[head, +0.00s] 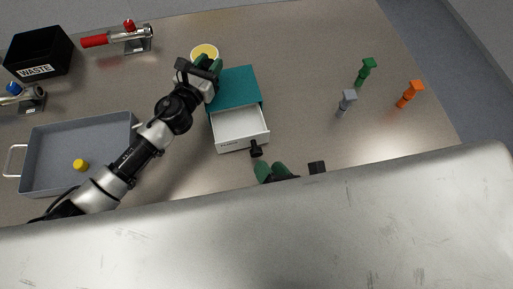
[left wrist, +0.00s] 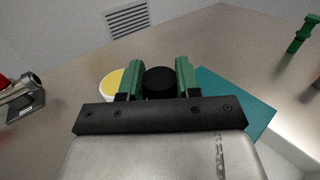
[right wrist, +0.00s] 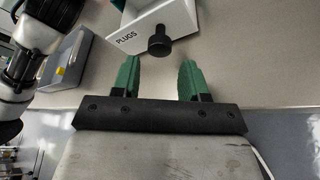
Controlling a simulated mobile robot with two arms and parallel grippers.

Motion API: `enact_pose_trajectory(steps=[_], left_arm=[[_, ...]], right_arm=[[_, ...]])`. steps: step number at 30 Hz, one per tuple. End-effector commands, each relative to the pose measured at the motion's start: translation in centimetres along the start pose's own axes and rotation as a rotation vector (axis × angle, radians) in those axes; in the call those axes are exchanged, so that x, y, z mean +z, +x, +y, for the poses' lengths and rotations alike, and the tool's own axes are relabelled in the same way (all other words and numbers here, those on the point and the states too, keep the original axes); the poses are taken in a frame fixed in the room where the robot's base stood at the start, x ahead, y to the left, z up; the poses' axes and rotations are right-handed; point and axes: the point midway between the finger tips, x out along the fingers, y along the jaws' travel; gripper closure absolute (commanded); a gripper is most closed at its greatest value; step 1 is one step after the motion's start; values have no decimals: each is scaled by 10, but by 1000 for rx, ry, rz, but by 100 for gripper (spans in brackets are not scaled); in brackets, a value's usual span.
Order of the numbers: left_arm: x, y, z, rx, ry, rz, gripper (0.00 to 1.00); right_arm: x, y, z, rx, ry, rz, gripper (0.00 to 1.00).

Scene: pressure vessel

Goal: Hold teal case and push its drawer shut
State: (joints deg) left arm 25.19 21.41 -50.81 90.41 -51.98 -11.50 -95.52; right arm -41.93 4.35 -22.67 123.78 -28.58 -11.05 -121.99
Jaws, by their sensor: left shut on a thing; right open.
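The teal case (head: 237,86) stands on the table with its white drawer (head: 240,127) pulled out toward me. The drawer looks empty and has a black knob (head: 256,149). In the right wrist view its front (right wrist: 128,38) reads "PLUGS", with the knob (right wrist: 159,42) standing out. My left gripper (head: 207,64) is at the case's far left corner. In the left wrist view its green fingers (left wrist: 159,80) are shut on a black round knob beside the teal top (left wrist: 232,100). My right gripper (head: 275,172) is open and empty, just in front of the drawer knob (right wrist: 158,75), apart from it.
A yellow-topped white round container (head: 204,51) stands behind my left gripper. A grey tray (head: 60,140) with a yellow piece is at left, a black waste bin (head: 38,52) at far left. Green, grey and orange pegs (head: 366,72) stand right. Table between case and pegs is clear.

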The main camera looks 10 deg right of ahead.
Motion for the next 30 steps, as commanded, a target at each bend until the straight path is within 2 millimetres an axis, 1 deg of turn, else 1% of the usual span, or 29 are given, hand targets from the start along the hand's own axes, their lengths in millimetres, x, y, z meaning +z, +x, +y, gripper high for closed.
enact_pose_trajectory(steps=[1, 3, 6, 9, 12, 15, 23, 26, 30], left_arm=[[0, 0, 0, 0, 0, -1, 100], [0, 0, 0, 0, 0, -1, 100], [0, 0, 0, 0, 0, -1, 100], [0, 0, 0, 0, 0, -1, 100], [0, 0, 0, 0, 0, -1, 100], [0, 0, 0, 0, 0, -1, 100], [0, 0, 0, 0, 0, -1, 100], [0, 0, 0, 0, 0, -1, 100], [0, 0, 0, 0, 0, -1, 100]], right_arm=[[1, 12, 1, 3, 0, -3, 56], [1, 26, 1, 2, 0, -2, 56], [1, 44, 1, 2, 1, -1, 56], [0, 57, 0, 1, 1, -1, 56], [0, 65, 0, 1, 2, 0, 56], [0, 70, 0, 0, 2, 1, 56], [0, 70, 0, 0, 2, 2, 56], [0, 70, 0, 0, 2, 1, 70], [0, 70, 0, 0, 2, 1, 91]])
